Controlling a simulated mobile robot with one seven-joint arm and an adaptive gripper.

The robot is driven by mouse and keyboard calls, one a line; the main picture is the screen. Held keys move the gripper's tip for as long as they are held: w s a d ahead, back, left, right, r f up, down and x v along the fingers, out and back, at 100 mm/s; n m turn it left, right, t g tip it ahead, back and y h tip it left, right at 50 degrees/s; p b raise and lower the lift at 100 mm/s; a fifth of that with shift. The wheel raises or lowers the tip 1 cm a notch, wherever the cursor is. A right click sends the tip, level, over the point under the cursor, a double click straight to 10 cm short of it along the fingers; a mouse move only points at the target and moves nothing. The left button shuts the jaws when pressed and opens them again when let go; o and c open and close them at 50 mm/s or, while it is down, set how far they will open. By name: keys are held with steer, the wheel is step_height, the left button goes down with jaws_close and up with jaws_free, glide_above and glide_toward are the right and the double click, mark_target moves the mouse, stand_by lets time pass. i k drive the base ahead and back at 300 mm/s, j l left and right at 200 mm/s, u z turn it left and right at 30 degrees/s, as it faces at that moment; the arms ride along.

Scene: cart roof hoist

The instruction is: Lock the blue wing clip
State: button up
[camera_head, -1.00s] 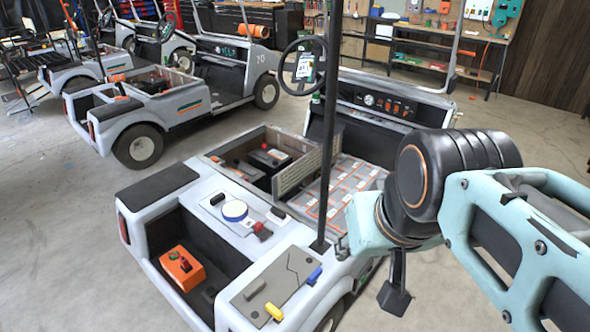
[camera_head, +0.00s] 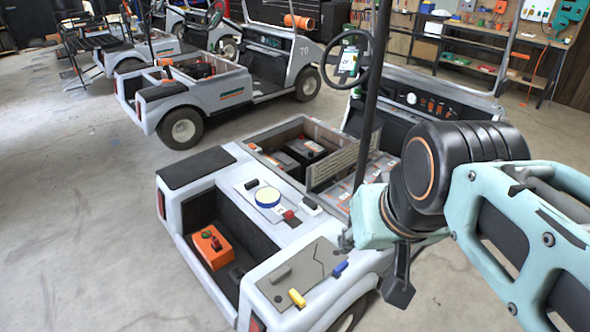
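The blue wing clip (camera_head: 340,269) is a small blue piece at the right edge of a grey plate (camera_head: 318,262) on the near rear corner of the closest cart. It appears slanted, and its locked state cannot be told. A yellow clip (camera_head: 297,298) sits on the plate's near edge. My arm reaches in from the right, its pale teal end just above and to the right of the blue clip in the picture. My gripper (camera_head: 398,288) seems to be the dark part hanging below it, apart from the clip. Its fingers cannot be made out.
A dark upright post (camera_head: 371,100) rises from the cart beside my arm. An orange box (camera_head: 212,246) sits in the cart's rear well. A blue-and-white round cap (camera_head: 268,197) is on the deck. Other carts stand behind; the floor at left is clear.

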mark_target(337, 270)
steer(key=i+j+z, duration=0.2)
steer(key=j+z, duration=0.1)
steer(key=z, duration=0.2)
steer(key=k+l+u, duration=0.1)
steer(key=l, duration=0.2)
steer(key=k+l, duration=0.1)
steer(key=l, duration=0.15)
steer(key=l+u, duration=0.15)
steer(key=l, duration=0.25)
steer(key=i+l+u, duration=0.1)
steer(key=l, duration=0.25)
steer(key=i+l+u, duration=0.4)
steer(key=i+l, duration=0.15)
steer(key=l, duration=0.2)
steer(key=k+l+u, duration=0.25)
steer(key=i+j+z, duration=0.1)
steer(key=i, duration=0.2)
steer(key=i+j+z, duration=0.15)
steer(key=i, duration=0.15)
